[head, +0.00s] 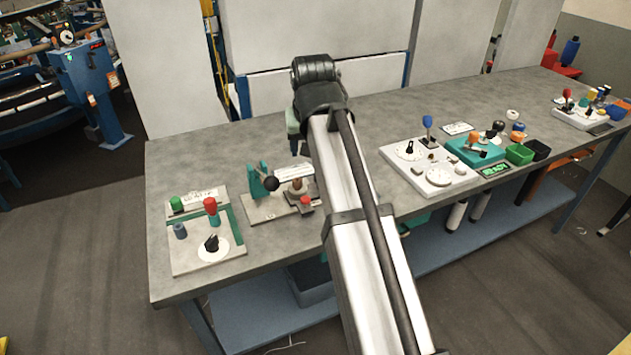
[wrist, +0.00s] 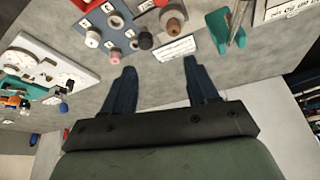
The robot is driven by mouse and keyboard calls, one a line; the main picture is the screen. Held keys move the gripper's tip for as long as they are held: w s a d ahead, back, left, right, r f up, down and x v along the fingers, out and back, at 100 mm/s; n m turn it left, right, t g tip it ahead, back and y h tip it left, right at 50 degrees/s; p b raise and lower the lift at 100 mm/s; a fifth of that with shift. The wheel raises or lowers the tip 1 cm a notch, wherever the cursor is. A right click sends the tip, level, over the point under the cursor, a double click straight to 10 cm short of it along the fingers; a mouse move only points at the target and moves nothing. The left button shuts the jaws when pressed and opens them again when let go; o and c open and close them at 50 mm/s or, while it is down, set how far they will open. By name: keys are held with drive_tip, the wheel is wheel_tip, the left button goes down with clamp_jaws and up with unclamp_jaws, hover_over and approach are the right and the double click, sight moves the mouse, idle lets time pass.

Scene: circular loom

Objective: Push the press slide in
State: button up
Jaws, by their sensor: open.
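I cannot tell for sure which part is the press slide. A small fixture on the bench (head: 262,208) has a teal bracket (head: 256,182), a black ball knob (head: 271,183), a pale labelled bar (head: 294,173) and a brown knob (head: 297,185). A red-topped part (head: 305,201) sits at its right front, partly next to my arm. In the wrist view a teal bracket (wrist: 238,32), a brown knob (wrist: 173,22) and a white label plate (wrist: 176,49) lie beyond the fingertips. My gripper (wrist: 158,62) is open and empty, apart from these parts.
A panel with a red-topped lever and black dial (head: 208,240) stands at the left. Bare grey bench (head: 225,160) lies behind the left fixtures.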

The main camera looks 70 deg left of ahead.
drive_tip(key=w+f+g, duration=0.1)
drive_tip(key=w, duration=1.3)
drive_tip(key=n+g+h, duration=0.1)
drive_tip(key=n+g, duration=0.3)
drive_tip(key=n, duration=0.8)
hover_over(309, 190)
drive_tip(key=w, duration=0.3)
drive_tip(key=f, duration=1.2)
drive_tip(key=shift+w+d, duration=0.2)
drive_tip(key=shift+d, duration=0.2)
clamp_jaws()
